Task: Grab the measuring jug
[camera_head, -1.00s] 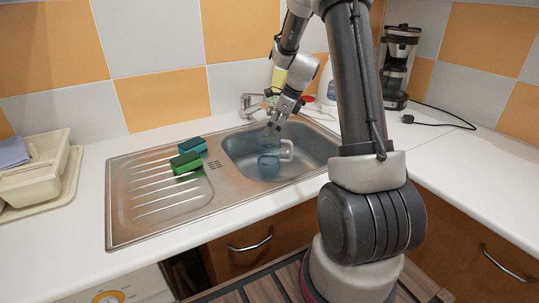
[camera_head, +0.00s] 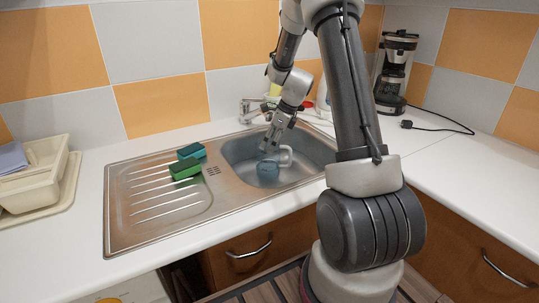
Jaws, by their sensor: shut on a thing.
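The measuring jug (camera_head: 267,170) is a small clear bluish jug with a pale handle on its right side. It is in the sink basin (camera_head: 238,152). My gripper (camera_head: 268,148) points down into the basin and is shut on the jug at its upper rim. The fingertips partly cover the rim, and the exact contact is too small to make out. I cannot tell whether the jug's base touches the basin floor.
A green sponge (camera_head: 185,169) and a teal sponge (camera_head: 191,150) lie on the drainboard (camera_head: 150,205). The tap (camera_head: 248,108) stands behind the basin. A coffee maker (camera_head: 396,72) stands at the back right. The right counter (camera_head: 470,165) is mostly clear.

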